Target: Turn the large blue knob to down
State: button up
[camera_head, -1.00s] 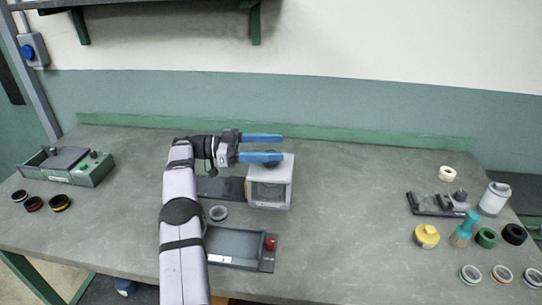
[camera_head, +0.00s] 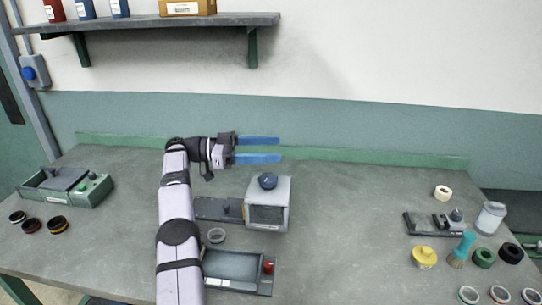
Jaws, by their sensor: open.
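A dark blue round knob (camera_head: 267,181) sits on top of a grey box-shaped machine (camera_head: 283,190) with a dark front window, near the middle of the table. My gripper (camera_head: 280,149), with two long blue fingers pointing right, is open and empty. In the picture it is above and behind the knob, apart from it. The knob is in full view, but I cannot make out a pointer mark on it. Another blue round knob (camera_head: 28,73) is on a grey wall box (camera_head: 36,64) at the far left.
A tray with a red knob (camera_head: 268,267) lies in front of the machine. A green-grey control box (camera_head: 88,193) stands at the left. Rings, a yellow pot (camera_head: 424,257) and a brush (camera_head: 461,250) stand at the right. A shelf (camera_head: 150,24) hangs above.

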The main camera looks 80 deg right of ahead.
aim_at(261, 182)
jog(key=shift+w+d+r+n+g+h, duration=0.2)
jog(key=shift+w+d+n+g+h, duration=0.15)
jog(key=shift+d+h, duration=0.35)
jog(key=shift+w+d+n+h, duration=0.25)
jog(key=shift+d+n+h, duration=0.25)
jog(key=shift+h, duration=0.5)
jog(key=a+f+n+t+h, duration=0.1)
jog(key=f+n+t+h, duration=0.1)
jog(key=f, duration=0.1)
jog(key=a+f+n+t+h, duration=0.2)
jog(key=f+h, duration=0.1)
jog(key=w+a+f+n+t+h, duration=0.1)
jog(key=f+n+t+h, duration=0.1)
jog(key=f, duration=0.1)
jog(key=shift+w+a+f+b, duration=0.1)
jog(key=shift+a+f+b, duration=0.2)
jog(key=shift+a+b, duration=0.1)
jog(key=shift+a+f+t, duration=0.1)
jog(key=shift+f+t, duration=0.15)
jog(key=shift+f, duration=0.25)
jog(key=shift+p+x, duration=1)
jog(key=shift+x, duration=2.7)
jog(key=shift+r, duration=0.1)
